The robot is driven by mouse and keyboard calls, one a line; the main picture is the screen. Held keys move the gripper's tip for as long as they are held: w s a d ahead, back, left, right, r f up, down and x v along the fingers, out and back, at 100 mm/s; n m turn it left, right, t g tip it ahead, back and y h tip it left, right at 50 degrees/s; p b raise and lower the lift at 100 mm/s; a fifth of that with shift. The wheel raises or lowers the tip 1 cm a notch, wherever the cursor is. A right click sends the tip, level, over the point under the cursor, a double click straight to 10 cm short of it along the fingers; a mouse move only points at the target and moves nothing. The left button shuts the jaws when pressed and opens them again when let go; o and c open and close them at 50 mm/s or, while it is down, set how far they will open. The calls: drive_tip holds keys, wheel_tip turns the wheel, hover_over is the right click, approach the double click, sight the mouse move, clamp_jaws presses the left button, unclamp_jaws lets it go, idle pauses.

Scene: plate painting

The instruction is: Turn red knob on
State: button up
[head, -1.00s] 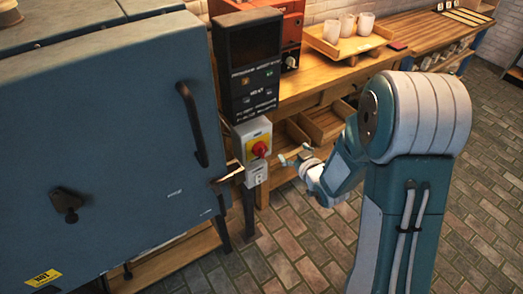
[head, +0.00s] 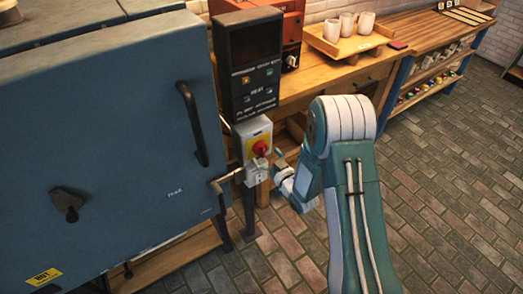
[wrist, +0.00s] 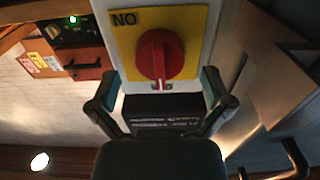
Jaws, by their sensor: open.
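The red knob (head: 261,148) sits on a yellow plate on a grey switch box, below a black control panel (head: 254,70) beside the blue kiln. In the wrist view the red knob (wrist: 160,54) is at the upper middle, on its yellow plate (wrist: 190,20) with upside-down lettering. My gripper (wrist: 158,82) is open, one finger on each side just below the knob in that view. Nothing is between the fingers but the view of the knob's lower edge and the dark panel. In the head view my gripper (head: 277,166) is close to the knob, slightly below and right; contact cannot be told.
The blue kiln (head: 110,130) with its dark handle (head: 192,122) stands at the left. A wooden workbench (head: 320,80) with a tray of cups (head: 347,38) is behind. An orange-red box (head: 293,40) stands on the bench. Brick floor is clear at the right.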

drive_tip(key=shift+x, duration=1.4)
drive_tip(key=c, duration=1.1)
drive_tip(key=shift+o, duration=0.2)
